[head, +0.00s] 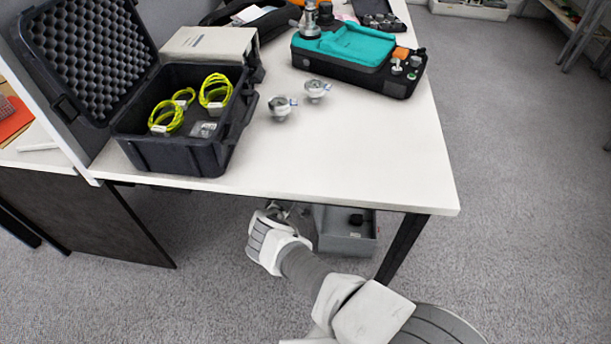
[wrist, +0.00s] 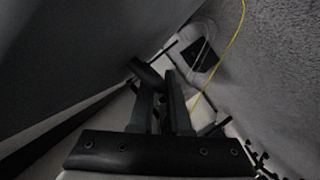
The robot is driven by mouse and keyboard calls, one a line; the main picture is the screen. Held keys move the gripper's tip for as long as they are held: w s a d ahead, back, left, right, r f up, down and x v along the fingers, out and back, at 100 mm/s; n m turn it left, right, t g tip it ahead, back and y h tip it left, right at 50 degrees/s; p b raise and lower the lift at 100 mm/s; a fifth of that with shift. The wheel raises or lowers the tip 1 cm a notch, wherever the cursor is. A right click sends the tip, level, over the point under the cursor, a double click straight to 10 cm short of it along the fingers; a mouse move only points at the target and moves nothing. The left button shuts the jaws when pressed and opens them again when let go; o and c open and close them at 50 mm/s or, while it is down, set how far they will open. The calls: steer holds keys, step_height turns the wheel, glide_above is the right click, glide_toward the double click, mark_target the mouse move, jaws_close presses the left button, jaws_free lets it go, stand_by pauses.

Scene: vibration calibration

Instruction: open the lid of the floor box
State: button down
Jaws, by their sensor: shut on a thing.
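The grey floor box (head: 347,244) stands on the carpet under the table's front edge. A small black object (head: 356,219) shows inside or on top of it; I cannot tell which. The table hides the box's back, and the lid's position is unclear. My gripper (head: 277,210) is at the box's left, partly hidden by my own wrist and the table edge. In the wrist view my gripper (wrist: 160,85) has its fingers close together on a dark handle-like piece (wrist: 147,73). Whether this piece belongs to the lid cannot be told.
The white table (head: 330,170) overhangs the box, with a dark leg (head: 403,247) at its right. An open black case (head: 185,150) with yellow cables and a teal-topped case (head: 360,60) stand on it. A yellow cable (wrist: 232,45) runs past in the wrist view. Carpet at right is clear.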

steer(key=shift+s+f, duration=0.1)
steer(key=shift+f, duration=0.1)
steer(key=c, duration=0.9)
jaws_free()
steer(key=shift+r, duration=0.1)
steer(key=shift+s+a+r+p, duration=0.3)
steer(key=shift+s+p, duration=0.1)
steer(key=shift+p, duration=0.3)
steer(key=p+v, duration=0.9)
steer(key=v, duration=0.7)
steer(key=shift+s+f, duration=0.15)
steer(key=shift+a, duration=0.1)
